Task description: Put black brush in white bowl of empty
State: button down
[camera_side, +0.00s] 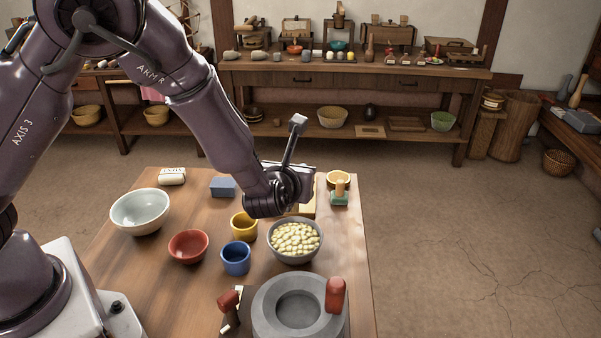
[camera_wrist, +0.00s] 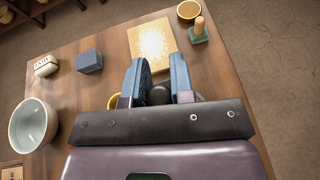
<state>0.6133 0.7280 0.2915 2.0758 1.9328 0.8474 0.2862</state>
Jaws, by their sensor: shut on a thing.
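The white bowl (camera_side: 125,222) is empty and stands at the left of the table; it also shows at the left of the wrist view (camera_wrist: 22,140). My gripper (camera_wrist: 163,68) points down over the table's right middle, behind the grey bowl in the side view. Its blue fingers stand a little apart around a dark, rounded thing (camera_wrist: 188,95), which seems to be the black brush. Most of this thing is hidden by the fingers and gripper body. In the side view the arm hides the fingertips and what they hold. My gripper is well to the right of the white bowl.
A red bowl (camera_side: 188,247), yellow cup (camera_side: 243,227), blue cup (camera_side: 236,260) and grey bowl (camera_side: 294,261) of pale lumps stand mid-table. A stone quern (camera_side: 268,312) is in front. A blue block (camera_side: 222,187), tan board (camera_wrist: 135,42) and green-based stamp (camera_side: 339,198) are farther back.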

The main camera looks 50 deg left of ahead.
jog(key=shift+a, duration=0.1)
jog(key=a+f+n+g+h, duration=0.1)
jog(key=a+f+n+g, duration=0.15)
jog(key=a, duration=0.75)
jog(key=n+g+h, duration=0.6)
jog(key=n+h, duration=0.2)
jog(key=h, duration=0.3)
send_over(144, 217)
jog(key=shift+f, duration=5.65)
jog(key=c, duration=0.9)
grip_release()
